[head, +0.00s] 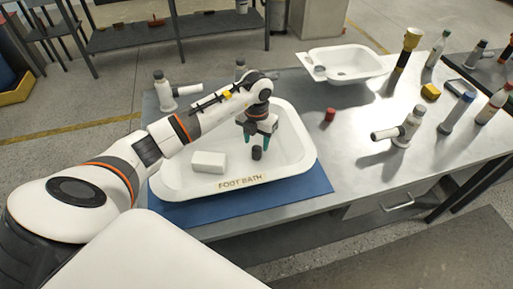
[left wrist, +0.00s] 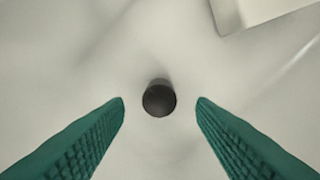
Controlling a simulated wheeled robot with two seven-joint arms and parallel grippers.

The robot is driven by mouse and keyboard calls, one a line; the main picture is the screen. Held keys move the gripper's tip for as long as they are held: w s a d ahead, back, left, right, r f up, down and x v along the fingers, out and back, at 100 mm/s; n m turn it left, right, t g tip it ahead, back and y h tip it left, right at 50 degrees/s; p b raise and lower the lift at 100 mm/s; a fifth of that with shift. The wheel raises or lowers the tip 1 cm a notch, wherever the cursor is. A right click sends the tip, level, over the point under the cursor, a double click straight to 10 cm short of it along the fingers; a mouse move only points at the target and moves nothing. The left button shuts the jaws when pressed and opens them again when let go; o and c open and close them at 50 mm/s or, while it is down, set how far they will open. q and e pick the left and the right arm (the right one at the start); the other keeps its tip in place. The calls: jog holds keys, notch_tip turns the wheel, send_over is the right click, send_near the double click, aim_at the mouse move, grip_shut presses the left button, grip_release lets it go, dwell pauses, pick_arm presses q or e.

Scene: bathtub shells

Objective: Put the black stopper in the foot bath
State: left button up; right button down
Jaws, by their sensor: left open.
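The black stopper (head: 257,153) stands on the floor of the white foot bath (head: 165,185), whose front rim reads "FOOT BATH". In the left wrist view the stopper (left wrist: 159,98) shows as a dark round piece between and just beyond the fingertips, touching neither. My left gripper (head: 257,142) is over the inside of the bath with its green fingers apart and empty. Its two fingers also show in the left wrist view (left wrist: 160,104). My right gripper is not in view.
A white block (head: 208,162) lies in the bath, left of the stopper. The bath stands on a blue mat (head: 290,190). A smaller white basin (head: 350,60), a red piece (head: 330,114) and several bottles are to the right.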

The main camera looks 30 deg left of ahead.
aim_at(256, 148)
pick_arm(q)
notch_tip(256, 148, up, 8)
jog(key=shift+f+b, duration=0.2)
jog(key=shift+b, duration=0.2)
